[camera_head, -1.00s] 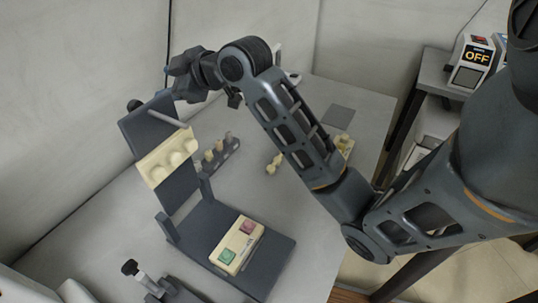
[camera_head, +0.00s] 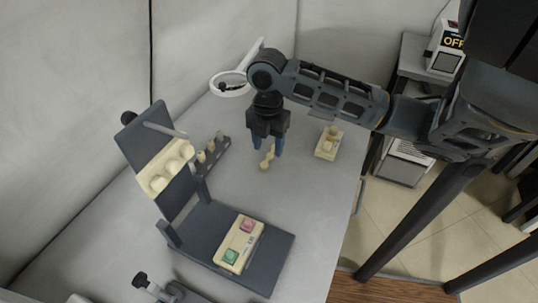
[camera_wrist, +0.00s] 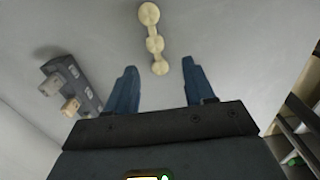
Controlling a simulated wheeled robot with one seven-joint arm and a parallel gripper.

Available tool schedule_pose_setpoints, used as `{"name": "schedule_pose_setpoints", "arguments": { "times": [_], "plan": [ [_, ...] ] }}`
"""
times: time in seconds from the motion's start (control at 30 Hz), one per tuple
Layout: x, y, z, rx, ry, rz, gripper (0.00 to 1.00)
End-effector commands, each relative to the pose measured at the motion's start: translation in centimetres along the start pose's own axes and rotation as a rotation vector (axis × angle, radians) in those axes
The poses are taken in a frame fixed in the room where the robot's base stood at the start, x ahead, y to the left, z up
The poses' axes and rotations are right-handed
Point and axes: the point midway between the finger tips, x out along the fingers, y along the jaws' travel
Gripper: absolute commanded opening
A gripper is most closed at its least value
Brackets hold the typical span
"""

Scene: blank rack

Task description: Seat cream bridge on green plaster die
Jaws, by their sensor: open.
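The cream bridge (camera_head: 267,158) lies on the grey table as a short row of joined rounded lumps. In the wrist view the bridge (camera_wrist: 153,40) runs lengthwise just beyond the fingertips, near the middle of the gap. My gripper (camera_head: 267,150) points down above it with its blue fingers apart and empty; the fingers also show in the wrist view (camera_wrist: 160,75).
The dark stand (camera_head: 280,250) has an upright back holding a cream strip (camera_head: 165,169) with rounded bumps. A dark rack (camera_head: 213,158) with small pegs stands left of the gripper. A cream block (camera_head: 328,142) stands to the right. A ring-shaped lamp (camera_head: 230,84) is behind.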

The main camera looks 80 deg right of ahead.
Motion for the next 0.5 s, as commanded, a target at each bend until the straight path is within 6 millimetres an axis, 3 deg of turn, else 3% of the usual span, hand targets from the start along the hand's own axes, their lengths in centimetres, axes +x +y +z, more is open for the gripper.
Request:
{"name": "schedule_pose_setpoints", "arguments": {
  "times": [0.3, 0.5],
  "plan": [
    [4.1, 0.3, 0.1, 0.003, 0.003, 0.002, 0.53],
    [4.6, 0.3, 0.2, 0.002, -0.001, 0.002, 0.53]
  ]
}}
